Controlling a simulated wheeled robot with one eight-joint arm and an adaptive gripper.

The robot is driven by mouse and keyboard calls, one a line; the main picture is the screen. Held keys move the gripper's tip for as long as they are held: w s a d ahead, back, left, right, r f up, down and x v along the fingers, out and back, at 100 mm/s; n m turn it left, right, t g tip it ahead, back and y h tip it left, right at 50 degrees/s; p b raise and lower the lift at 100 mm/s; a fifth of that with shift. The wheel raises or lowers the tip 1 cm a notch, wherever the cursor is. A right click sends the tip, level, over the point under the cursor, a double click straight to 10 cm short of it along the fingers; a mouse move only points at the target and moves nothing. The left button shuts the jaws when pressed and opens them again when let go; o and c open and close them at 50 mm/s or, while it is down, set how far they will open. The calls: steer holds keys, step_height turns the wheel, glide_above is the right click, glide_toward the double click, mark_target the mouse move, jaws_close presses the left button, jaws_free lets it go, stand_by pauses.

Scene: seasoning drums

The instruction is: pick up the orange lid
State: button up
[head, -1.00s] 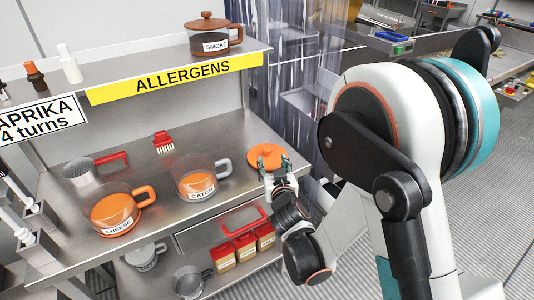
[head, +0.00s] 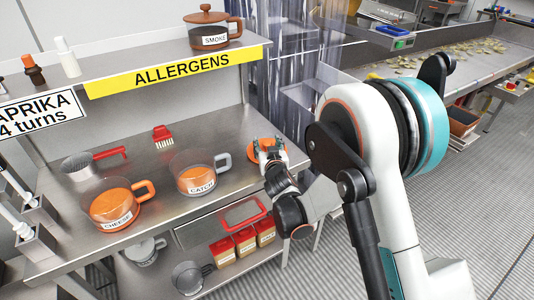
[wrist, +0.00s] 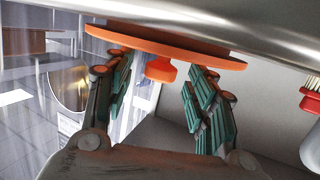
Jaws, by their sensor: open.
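The orange lid (head: 254,154) is a flat disc with a small knob, lying on the steel table near its right end. My gripper (head: 270,147) is over the lid and hides part of it in the head view. In the wrist view, which appears upside down, the lid (wrist: 165,45) crosses the top with its knob (wrist: 160,70) pointing down. The teal-padded fingers of my gripper (wrist: 163,78) are apart, one on each side of the knob, with visible gaps. The fingertips reach close to the disc; I cannot tell whether they touch it.
The CATCH pot (head: 200,177) stands just left of the lid, with the CHEESE pot (head: 113,208) further left. A red brush (head: 162,138) lies behind. The ALLERGENS shelf (head: 175,75) overhangs the back. A clear curtain (head: 285,85) hangs beyond the table's right end.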

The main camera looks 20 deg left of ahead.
mark_target(267, 145)
steer(key=c, duration=1.2)
steer(key=shift+r, duration=0.1)
step_height(267, 145, up, 20)
steer(key=p, duration=0.6)
steer(key=shift+p, duration=0.35)
